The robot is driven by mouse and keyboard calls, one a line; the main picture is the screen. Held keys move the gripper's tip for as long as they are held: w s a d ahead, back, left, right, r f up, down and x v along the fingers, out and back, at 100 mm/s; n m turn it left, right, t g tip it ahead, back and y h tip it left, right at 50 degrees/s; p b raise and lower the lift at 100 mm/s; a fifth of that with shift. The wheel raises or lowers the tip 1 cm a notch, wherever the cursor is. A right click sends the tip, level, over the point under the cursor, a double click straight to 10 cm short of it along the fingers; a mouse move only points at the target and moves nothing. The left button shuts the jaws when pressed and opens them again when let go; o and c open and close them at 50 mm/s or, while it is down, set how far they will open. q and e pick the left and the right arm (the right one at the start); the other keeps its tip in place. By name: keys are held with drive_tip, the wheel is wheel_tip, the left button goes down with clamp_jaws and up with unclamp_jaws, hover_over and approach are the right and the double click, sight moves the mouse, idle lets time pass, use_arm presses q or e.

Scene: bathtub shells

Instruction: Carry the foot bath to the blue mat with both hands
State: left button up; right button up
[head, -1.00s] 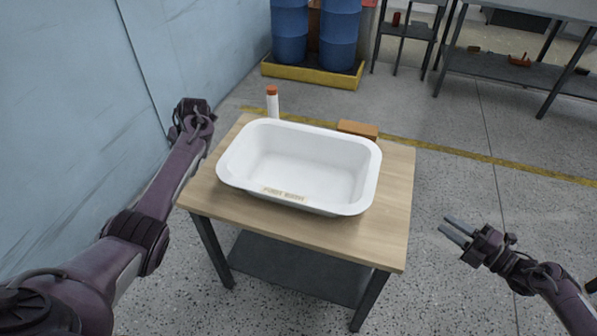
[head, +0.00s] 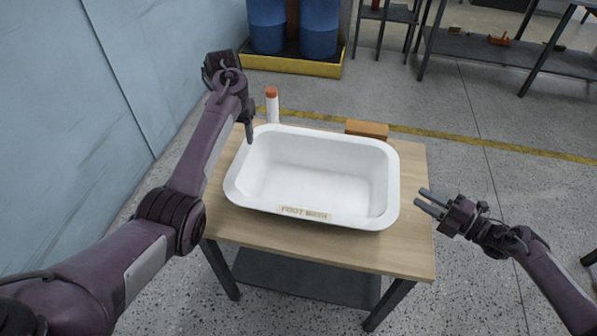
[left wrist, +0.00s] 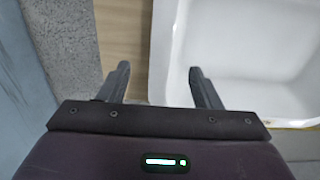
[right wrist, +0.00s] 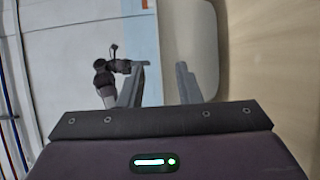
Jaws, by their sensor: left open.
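The foot bath (head: 318,170) is a white, rounded rectangular tub with a "FOOT BATH" label on its near side. It sits upright on a wooden-topped table (head: 300,240). My left gripper (head: 248,133) is open, pointing down at the tub's left rim. In the left wrist view the rim runs between the fingers (left wrist: 158,75), one over the wood, one over the tub's inside; contact cannot be told. My right gripper (head: 426,203) is open and empty, right of the tub and apart from it. The tub's side also shows in the right wrist view (right wrist: 205,35). No blue mat is visible.
A white bottle with an orange cap (head: 272,105) and a brown block (head: 367,129) stand behind the tub. A blue-grey wall (head: 60,130) is close on the left. Blue drums (head: 318,28) and shelving are at the back. Floor right of the table is open.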

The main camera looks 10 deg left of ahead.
sight(242, 156)
use_arm(q)
drive_tip(key=shift+w, duration=0.15)
drive_tip(key=shift+d+r, duration=0.15)
drive_tip(key=shift+d, duration=0.15)
wheel_tip(242, 156, down, 8)
drive_tip(key=shift+a, duration=0.1)
use_arm(e)
drive_tip(key=x, duration=0.8)
drive_tip(key=shift+d, duration=0.1)
use_arm(q)
drive_tip(key=c, duration=0.6)
use_arm(e)
drive_tip(key=c, duration=0.6)
use_arm(q)
clamp_jaws()
use_arm(e)
clamp_jaws()
use_arm(q)
drive_tip(key=shift+r, duration=0.15)
use_arm(e)
drive_tip(key=shift+r, duration=0.1)
